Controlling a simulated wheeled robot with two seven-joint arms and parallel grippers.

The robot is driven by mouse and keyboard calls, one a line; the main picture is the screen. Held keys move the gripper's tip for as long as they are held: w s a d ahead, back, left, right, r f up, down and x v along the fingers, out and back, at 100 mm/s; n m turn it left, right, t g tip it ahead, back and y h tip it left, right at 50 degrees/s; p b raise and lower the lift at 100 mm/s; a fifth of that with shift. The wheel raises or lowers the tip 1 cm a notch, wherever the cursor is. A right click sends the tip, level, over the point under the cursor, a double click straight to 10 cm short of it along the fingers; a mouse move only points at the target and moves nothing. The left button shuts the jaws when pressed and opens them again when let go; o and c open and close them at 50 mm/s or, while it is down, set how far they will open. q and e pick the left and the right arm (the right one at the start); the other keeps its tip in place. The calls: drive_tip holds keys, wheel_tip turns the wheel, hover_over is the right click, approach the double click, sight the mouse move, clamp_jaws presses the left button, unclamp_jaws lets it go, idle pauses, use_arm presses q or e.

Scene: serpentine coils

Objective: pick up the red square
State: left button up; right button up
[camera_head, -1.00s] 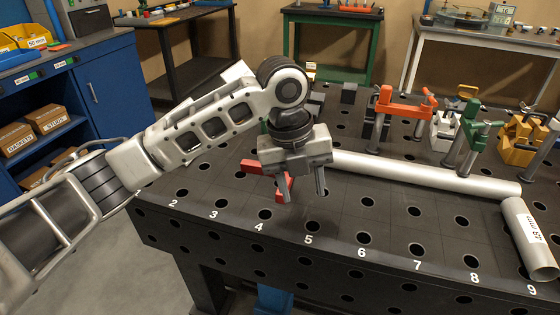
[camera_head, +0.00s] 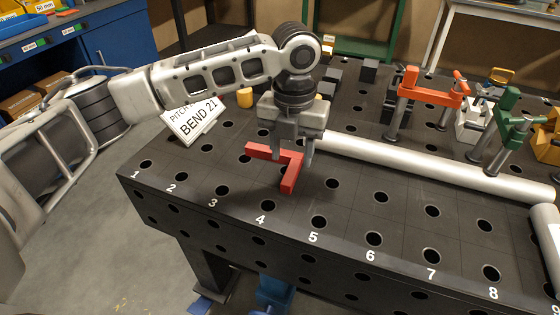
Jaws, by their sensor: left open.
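The red square (camera_head: 290,181) is an L-shaped piece lying flat on the black table with holes, near the front edge above numbers 4 and 5. One leg runs to the left and the other comes toward the front. My left gripper (camera_head: 292,153) points down at the square's corner, its fingers open and apart. One finger shows at the longer leg and the other just right of the corner. The gripper hides part of the square's back side. I cannot tell whether the fingers touch it. My right gripper is not in view.
A long silver pipe (camera_head: 430,165) lies just right of the gripper. An orange clamp (camera_head: 430,92) and a green clamp (camera_head: 508,115) stand at the right. A white sign (camera_head: 195,120) and a yellow cylinder (camera_head: 245,97) are at the left back. The front strip is clear.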

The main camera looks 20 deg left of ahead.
sight(290, 174)
use_arm(q)
drive_tip(key=shift+s+f, duration=0.15)
drive_tip(key=shift+f, duration=2.55)
clamp_jaws()
